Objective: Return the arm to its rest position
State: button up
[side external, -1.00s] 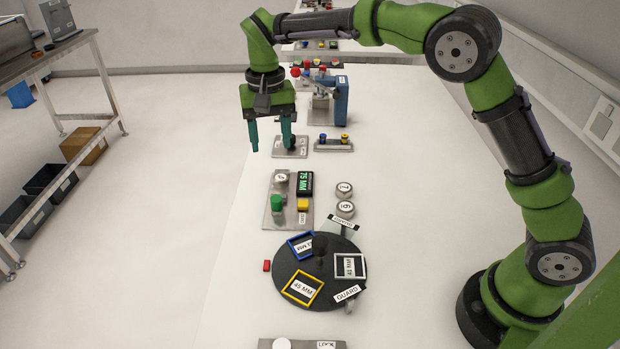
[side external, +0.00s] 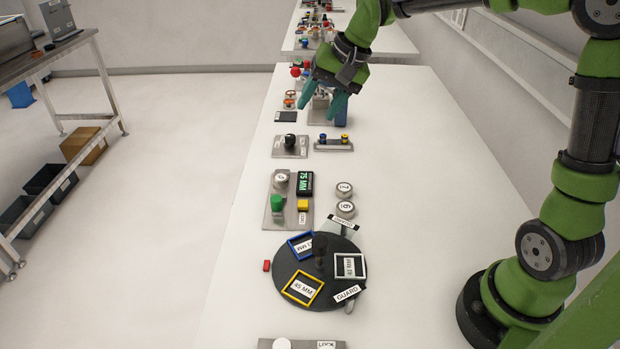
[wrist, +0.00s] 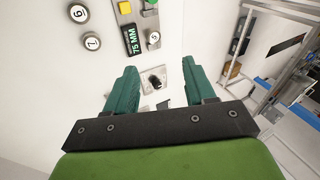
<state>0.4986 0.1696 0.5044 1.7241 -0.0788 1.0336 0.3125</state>
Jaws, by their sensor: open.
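My gripper (side external: 321,104) is open and empty, raised above the far part of the white table in the side view. Its two teal fingers are spread and tilted, and they partly hide the blue device (side external: 341,113) behind them. In the wrist view my gripper (wrist: 155,88) shows its fingers wide apart with nothing between them. A black knob (side external: 290,141) on a grey plate stands below and to the left of the gripper, apart from it; the knob also shows in the wrist view (wrist: 156,82).
A black turntable (side external: 287,272) with coloured frames lies near the front. A grey panel (side external: 291,220) with green and yellow buttons and a 75 MM display is behind it. A small bar with blue and yellow knobs (side external: 333,146) lies beneath the gripper. The table's right side is clear.

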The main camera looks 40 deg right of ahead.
jog(key=s+a+r+n+t, duration=0.2)
jog(key=s+r+n+t, duration=0.15)
jog(key=s+r, duration=0.35)
jog(key=s+f, duration=0.3)
jog(key=s, duration=0.4)
jog(key=s+d+f, duration=0.1)
jog(key=s+f, duration=0.3)
jog(key=s, duration=0.4)
jog(key=shift+d+g+h, duration=0.2)
jog(key=shift+g+h, duration=0.1)
jog(key=shift+g, duration=0.05)
